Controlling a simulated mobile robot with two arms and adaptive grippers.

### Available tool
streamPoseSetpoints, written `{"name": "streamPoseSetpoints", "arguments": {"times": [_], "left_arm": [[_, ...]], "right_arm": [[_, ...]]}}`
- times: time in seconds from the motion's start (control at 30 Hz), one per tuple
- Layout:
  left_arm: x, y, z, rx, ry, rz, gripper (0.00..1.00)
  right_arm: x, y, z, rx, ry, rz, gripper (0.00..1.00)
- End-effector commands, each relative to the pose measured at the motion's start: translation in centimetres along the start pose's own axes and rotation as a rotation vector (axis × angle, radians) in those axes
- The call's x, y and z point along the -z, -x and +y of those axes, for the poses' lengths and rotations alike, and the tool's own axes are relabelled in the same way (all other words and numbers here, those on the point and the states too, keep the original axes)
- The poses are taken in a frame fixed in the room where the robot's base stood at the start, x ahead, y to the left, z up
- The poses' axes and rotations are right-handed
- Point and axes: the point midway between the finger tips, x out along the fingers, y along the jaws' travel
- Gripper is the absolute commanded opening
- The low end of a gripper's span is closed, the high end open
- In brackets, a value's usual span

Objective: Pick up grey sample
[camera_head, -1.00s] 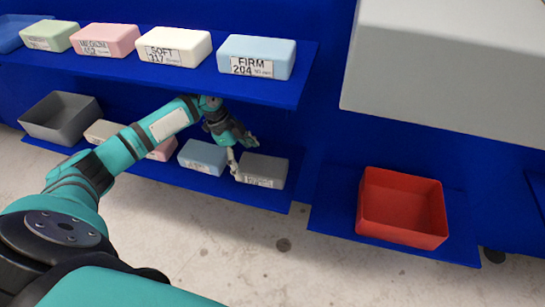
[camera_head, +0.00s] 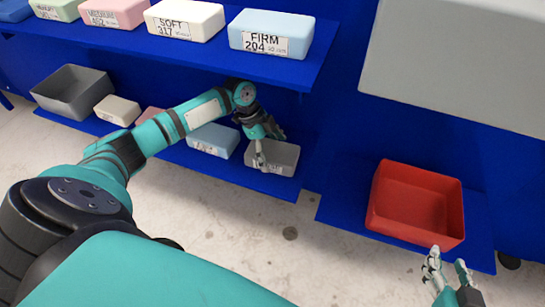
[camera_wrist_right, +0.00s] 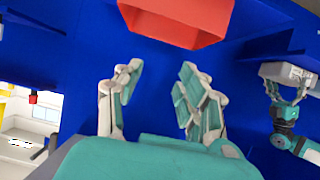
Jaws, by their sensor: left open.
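The grey sample (camera_head: 279,158) is a grey foam block with a label on its front, at the right end of the lower blue shelf in the head view. My left gripper (camera_head: 269,150) is at the block's left part, its fingers open around or over it; whether they touch it I cannot tell. The right wrist view also shows the grey block (camera_wrist_right: 290,72) at the right, beside my left gripper (camera_wrist_right: 284,95). My right gripper (camera_head: 449,268) is open and empty, in front of the red bin; it fills the middle of the right wrist view (camera_wrist_right: 155,100).
A red bin (camera_head: 375,212) stands on a separate blue shelf at the right. A light blue block (camera_head: 214,140) is left of the grey sample. A grey bin (camera_head: 68,95) is at the far left. The upper shelf (camera_head: 290,72) with labelled blocks overhangs the left arm.

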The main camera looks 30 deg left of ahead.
Motion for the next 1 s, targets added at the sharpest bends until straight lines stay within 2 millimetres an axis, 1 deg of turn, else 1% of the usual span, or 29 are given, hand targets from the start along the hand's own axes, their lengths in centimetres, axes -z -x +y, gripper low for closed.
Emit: {"name": "streamPoseSetpoints", "arguments": {"times": [0.03,0.13,0.37,0.4,0.67,0.8,1.0], "left_arm": [[0.0,-0.5,0.0,0.000,0.000,0.000,1.00],[0.0,-0.9,0.0,0.001,-0.001,0.000,1.00],[0.0,-0.9,0.0,0.001,-0.001,0.000,1.00],[0.0,-0.9,0.0,0.001,-0.001,0.000,0.99],[0.0,-0.9,0.0,0.000,0.000,0.000,0.65],[0.0,-0.9,0.0,0.000,0.000,-0.001,0.61],[0.0,-0.9,0.0,0.000,0.000,-0.001,0.60]], "right_arm": [[0.5,-0.2,-0.1,0.002,0.000,0.031,0.40],[1.3,-0.2,-0.2,0.004,0.000,0.070,0.40],[1.6,-0.2,-0.2,0.005,0.000,0.081,0.40],[1.5,-0.2,-0.2,0.005,0.000,0.080,0.40],[1.5,-0.2,-0.2,0.005,0.000,0.079,0.40],[1.5,-0.2,-0.2,0.005,0.000,0.078,0.40],[1.5,-0.2,-0.2,0.005,0.000,0.078,0.40]]}}
